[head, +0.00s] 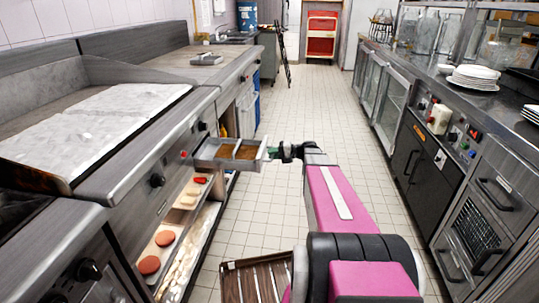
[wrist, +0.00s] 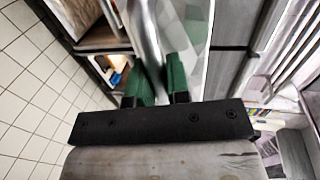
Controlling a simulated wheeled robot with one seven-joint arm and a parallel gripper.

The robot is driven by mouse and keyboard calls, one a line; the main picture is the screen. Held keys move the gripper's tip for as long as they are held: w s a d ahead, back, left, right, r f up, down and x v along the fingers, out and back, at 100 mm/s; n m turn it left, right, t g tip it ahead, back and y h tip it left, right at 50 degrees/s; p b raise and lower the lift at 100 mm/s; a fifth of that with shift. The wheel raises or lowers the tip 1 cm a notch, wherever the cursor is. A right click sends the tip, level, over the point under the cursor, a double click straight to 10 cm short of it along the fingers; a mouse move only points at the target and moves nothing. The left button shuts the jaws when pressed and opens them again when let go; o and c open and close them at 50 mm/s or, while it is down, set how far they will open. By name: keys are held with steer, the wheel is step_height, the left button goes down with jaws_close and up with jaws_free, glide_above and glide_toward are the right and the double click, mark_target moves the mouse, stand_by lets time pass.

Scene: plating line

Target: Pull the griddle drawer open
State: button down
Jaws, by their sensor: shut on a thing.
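The griddle drawer (head: 208,162), a shallow metal tray with brown contents, stands pulled out from the front of the griddle counter in the head view. My gripper (head: 271,152), with green fingers, is at the drawer's outer front edge. In the wrist view my gripper (wrist: 160,82) is shut on the drawer's front handle (wrist: 146,35), a pale metal bar running between the two green fingers. The exact grip on the handle is small in the head view and partly hidden by the fingers.
The griddle plate (head: 95,122) lies above the drawer at left. A low shelf (head: 183,225) under it holds patties and other food. A brown slatted crate (head: 255,280) stands on the floor near my base. The tiled aisle (head: 322,125) is clear toward the red cart (head: 321,35). A counter with plates (head: 474,76) lines the right.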

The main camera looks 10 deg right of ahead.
steer(key=c, duration=1.1)
jaws_free()
steer(key=shift+d, duration=0.1)
steer(key=v, duration=1)
steer(key=shift+d, duration=0.25)
steer(key=shift+s, duration=0.1)
steer(key=s+a+f+n+g+h, duration=0.2)
steer(key=s+a+f+h, duration=0.3)
steer(key=s, duration=0.5)
steer(key=s+a+f+n+g+h, duration=0.2)
steer(key=s+a+f+h, duration=0.3)
steer(key=s+a+h, duration=0.4)
steer(key=shift+s+a+f+g+h, duration=0.2)
steer(key=shift+s+g+h, duration=0.1)
steer(key=shift+s+g, duration=0.35)
